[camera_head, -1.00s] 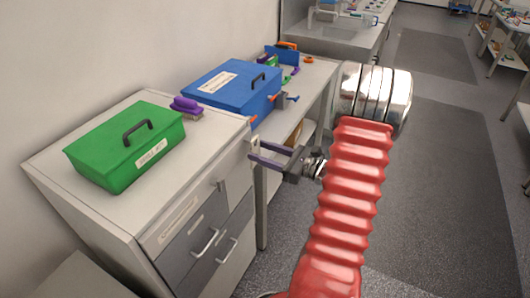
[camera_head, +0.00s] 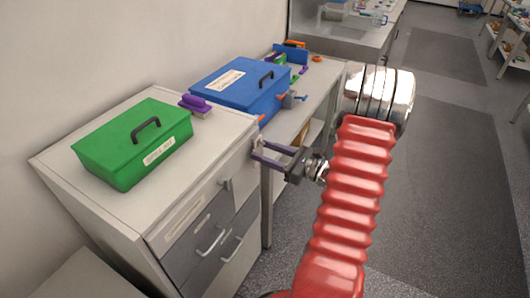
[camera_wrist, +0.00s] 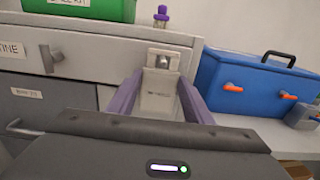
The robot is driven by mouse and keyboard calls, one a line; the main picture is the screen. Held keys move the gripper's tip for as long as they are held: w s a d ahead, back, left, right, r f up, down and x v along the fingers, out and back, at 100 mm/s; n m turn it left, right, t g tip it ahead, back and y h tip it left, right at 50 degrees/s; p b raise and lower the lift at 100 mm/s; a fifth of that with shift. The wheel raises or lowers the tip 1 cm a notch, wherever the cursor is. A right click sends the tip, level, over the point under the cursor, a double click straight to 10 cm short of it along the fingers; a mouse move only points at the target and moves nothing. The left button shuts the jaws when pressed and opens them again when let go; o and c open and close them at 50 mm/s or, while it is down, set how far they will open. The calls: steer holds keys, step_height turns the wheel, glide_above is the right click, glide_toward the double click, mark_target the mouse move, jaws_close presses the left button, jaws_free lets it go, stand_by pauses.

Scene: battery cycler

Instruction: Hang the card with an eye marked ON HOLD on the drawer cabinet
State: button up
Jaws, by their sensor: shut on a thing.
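The drawer cabinet (camera_head: 78,205) is pale with grey lower drawers; its front also shows in the wrist view (camera_wrist: 85,70). My gripper (camera_head: 258,151) is at the cabinet's right front edge. Its purple fingers, also in the wrist view (camera_wrist: 160,88), are shut on a small pale card (camera_wrist: 158,102). The card stands roughly upright with its eye at the top, in front of the cabinet's right end. A grey piece shows in the eye; I cannot tell whether it is a hook through it. The card's print is too blurred to read.
A green box (camera_head: 120,165) and a purple-handled brush (camera_head: 195,105) sit on the cabinet. A blue toolbox (camera_head: 235,90) stands on the bench behind it. A handle-like piece (camera_head: 225,183) juts from the cabinet front. Floor (camera_head: 430,200) to the right is clear.

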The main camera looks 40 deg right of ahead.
steer(key=o, duration=1.1)
steer(key=v, duration=1.3)
steer(key=shift+s, duration=0.4)
steer(key=shift+d, duration=0.1)
